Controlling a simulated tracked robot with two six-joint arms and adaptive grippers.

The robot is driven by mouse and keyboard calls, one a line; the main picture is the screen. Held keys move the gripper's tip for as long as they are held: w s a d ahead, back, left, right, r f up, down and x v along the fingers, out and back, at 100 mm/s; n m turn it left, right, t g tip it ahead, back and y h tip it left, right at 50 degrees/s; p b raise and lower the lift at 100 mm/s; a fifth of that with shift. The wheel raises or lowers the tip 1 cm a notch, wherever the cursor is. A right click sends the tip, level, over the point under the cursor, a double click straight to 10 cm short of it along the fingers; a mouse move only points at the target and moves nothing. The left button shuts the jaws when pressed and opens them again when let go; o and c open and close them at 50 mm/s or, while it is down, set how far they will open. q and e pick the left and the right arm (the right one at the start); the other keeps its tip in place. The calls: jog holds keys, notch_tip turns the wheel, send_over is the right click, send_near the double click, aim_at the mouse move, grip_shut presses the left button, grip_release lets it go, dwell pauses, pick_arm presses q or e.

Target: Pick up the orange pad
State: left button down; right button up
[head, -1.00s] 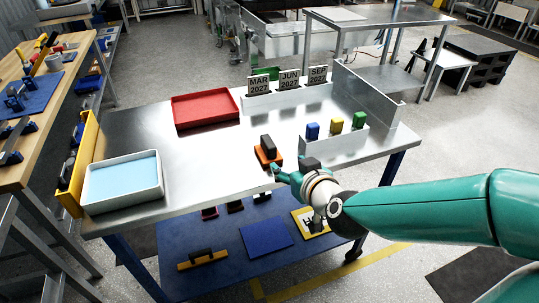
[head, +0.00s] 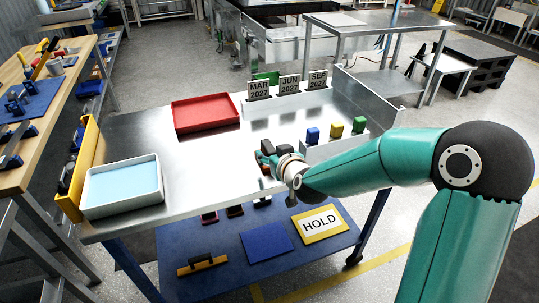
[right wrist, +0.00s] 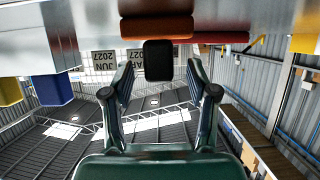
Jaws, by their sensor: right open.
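The orange pad (right wrist: 157,27) with its black handle (right wrist: 158,60) shows at the top of the right wrist view, where the scene appears upside down. It rests on the steel table (head: 200,180). My right gripper (right wrist: 159,68) is open, with one finger on each side of the black handle and a gap visible on both sides. In the head view my right gripper (head: 266,152) is over the pad's place and hides most of it. My left gripper is not in view.
A red tray (head: 205,113) lies behind, and a white tray with light blue contents (head: 150,206) stands at left. A white holder with blue, yellow and green blocks (head: 336,145) is close on the right. Date signs (head: 289,87) stand at the back.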

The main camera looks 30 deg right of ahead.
aim_at(268, 150)
jog(key=x, duration=0.4)
jog(key=shift+r, duration=0.1)
jog(key=shift+s, duration=0.1)
grip_shut()
